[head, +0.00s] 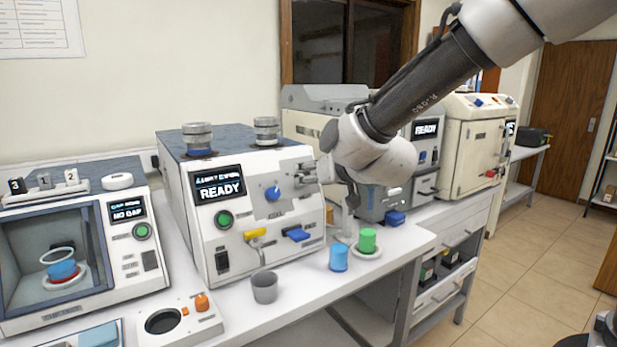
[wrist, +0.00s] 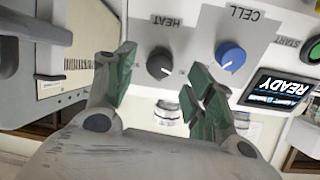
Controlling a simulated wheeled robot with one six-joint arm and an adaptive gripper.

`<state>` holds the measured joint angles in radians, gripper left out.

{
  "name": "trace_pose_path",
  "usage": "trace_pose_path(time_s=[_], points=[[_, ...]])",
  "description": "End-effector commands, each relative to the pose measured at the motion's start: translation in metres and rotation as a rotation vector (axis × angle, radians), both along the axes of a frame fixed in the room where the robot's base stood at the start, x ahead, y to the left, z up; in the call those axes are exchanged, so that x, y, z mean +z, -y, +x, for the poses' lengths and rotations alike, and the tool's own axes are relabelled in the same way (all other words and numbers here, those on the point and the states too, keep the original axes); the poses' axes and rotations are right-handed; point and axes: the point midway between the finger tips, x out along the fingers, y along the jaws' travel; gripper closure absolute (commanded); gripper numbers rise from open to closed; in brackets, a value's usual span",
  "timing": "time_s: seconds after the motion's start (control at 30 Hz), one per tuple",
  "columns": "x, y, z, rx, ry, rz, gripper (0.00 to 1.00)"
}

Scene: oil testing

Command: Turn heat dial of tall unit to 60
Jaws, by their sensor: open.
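The tall unit (head: 237,205) stands on the bench with a lit READY screen; the screen also shows in the wrist view (wrist: 283,90). In the wrist view, where lettering is upside down, the black HEAT dial (wrist: 160,63) sits on its panel beside the blue CELL dial (wrist: 230,55). The blue dial shows in the head view (head: 272,193); the black one is not clear there behind my gripper. My gripper (wrist: 161,68) is open, its green-padded fingers on either side of the HEAT dial, apart from it. I cannot read the dial's setting.
The CELL dial is close beside one finger. Below on the unit are a yellow lever (head: 255,233) and a blue lever (head: 297,234). A grey cup (head: 264,287), a blue cup (head: 338,257) and a green cup (head: 367,240) stand in front on the bench.

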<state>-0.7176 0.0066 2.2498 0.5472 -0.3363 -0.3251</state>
Motion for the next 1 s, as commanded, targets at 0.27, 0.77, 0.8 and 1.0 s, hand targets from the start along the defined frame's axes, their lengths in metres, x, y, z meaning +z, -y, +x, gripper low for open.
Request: trace_pose_path(time_s=[0.27, 0.77, 0.8, 1.0], points=[[-0.014, -0.017, 0.028, 0.001, -0.002, -0.001, 0.46], [-0.015, -0.018, 0.03, 0.001, -0.001, 0.001, 0.8], [-0.015, -0.018, 0.03, 0.001, -0.001, 0.001, 0.88], [-0.015, -0.018, 0.03, -0.001, -0.003, 0.004, 0.91]])
